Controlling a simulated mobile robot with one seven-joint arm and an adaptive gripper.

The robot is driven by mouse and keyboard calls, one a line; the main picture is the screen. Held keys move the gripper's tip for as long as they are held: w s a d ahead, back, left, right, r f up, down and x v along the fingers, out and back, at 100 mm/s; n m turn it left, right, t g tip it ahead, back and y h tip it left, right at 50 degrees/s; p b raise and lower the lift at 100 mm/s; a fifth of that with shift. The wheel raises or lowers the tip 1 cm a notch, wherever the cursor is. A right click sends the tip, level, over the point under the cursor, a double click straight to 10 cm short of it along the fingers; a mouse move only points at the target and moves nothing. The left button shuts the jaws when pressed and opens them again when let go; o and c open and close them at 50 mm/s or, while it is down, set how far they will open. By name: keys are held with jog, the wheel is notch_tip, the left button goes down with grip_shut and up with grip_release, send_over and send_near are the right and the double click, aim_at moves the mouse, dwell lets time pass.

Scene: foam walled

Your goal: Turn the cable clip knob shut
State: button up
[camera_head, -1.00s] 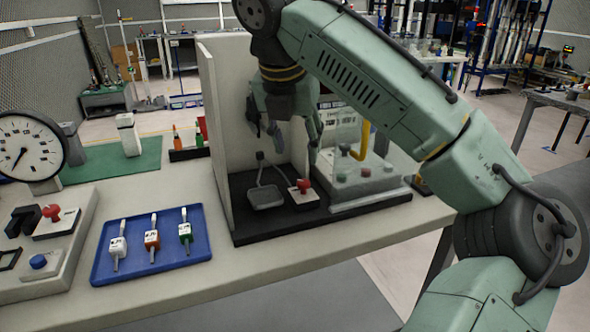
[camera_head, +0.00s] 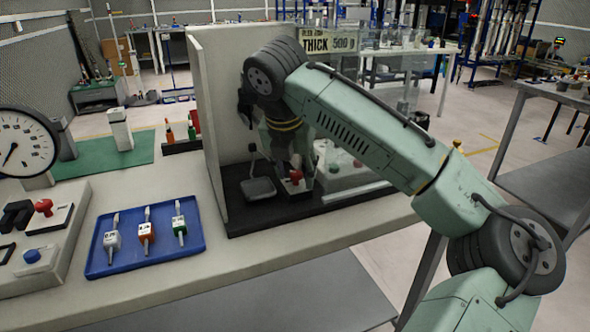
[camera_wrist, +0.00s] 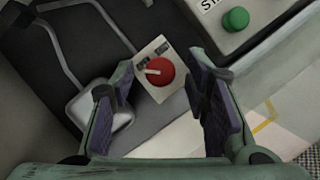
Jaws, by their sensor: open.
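The cable clip knob is a red round knob with a pale pointer (camera_wrist: 160,72) on a small light plate (camera_wrist: 148,62) in the wrist view. In the head view the red knob (camera_head: 295,177) sits on the black base inside the foam-walled corner. My gripper (camera_wrist: 163,100) is open, with its two dark-padded fingers on either side of the knob in the picture and nothing between them. In the head view my gripper (camera_head: 285,160) is over the knob and partly hidden by my arm. I cannot tell whether a finger touches the knob.
A grey metal dish (camera_wrist: 98,108) on a bent wire lies left of the knob. A pale box with a green button (camera_wrist: 235,19) stands to the right. Foam wall (camera_head: 212,130) encloses the left and back. A blue tray (camera_head: 110,268) with several small tools lies further left.

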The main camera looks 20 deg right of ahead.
jog(key=shift+c, duration=0.4)
grip_shut()
